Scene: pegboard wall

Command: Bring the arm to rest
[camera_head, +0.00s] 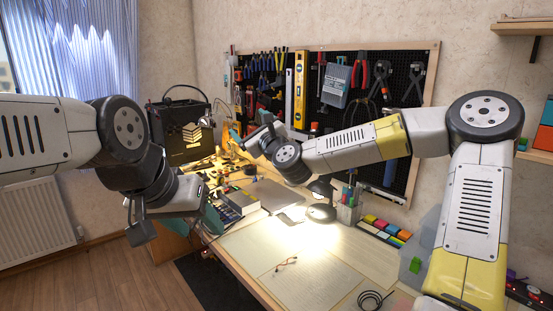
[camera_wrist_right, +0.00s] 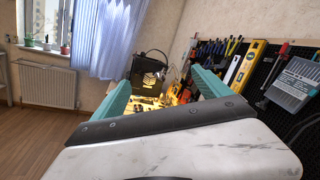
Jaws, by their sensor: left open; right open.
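My right arm reaches from the right across the front of the pegboard (camera_head: 341,120). Its gripper (camera_head: 238,140) points left, away from the head camera, above the back of the workbench. In the right wrist view the two teal fingers of this gripper (camera_wrist_right: 163,90) stand wide apart with nothing between them. My left arm comes in from the left, bent downward. Its gripper (camera_head: 192,222) hangs in front of the bench's left end, partly hidden by the wrist; its teal finger shows and I see nothing held.
The workbench (camera_head: 310,278) has a lit lamp (camera_head: 320,205), coloured boxes (camera_head: 385,228) and a black cable coil (camera_head: 372,300). A radiator (camera_head: 35,222) is at the left wall. The floor at left is clear.

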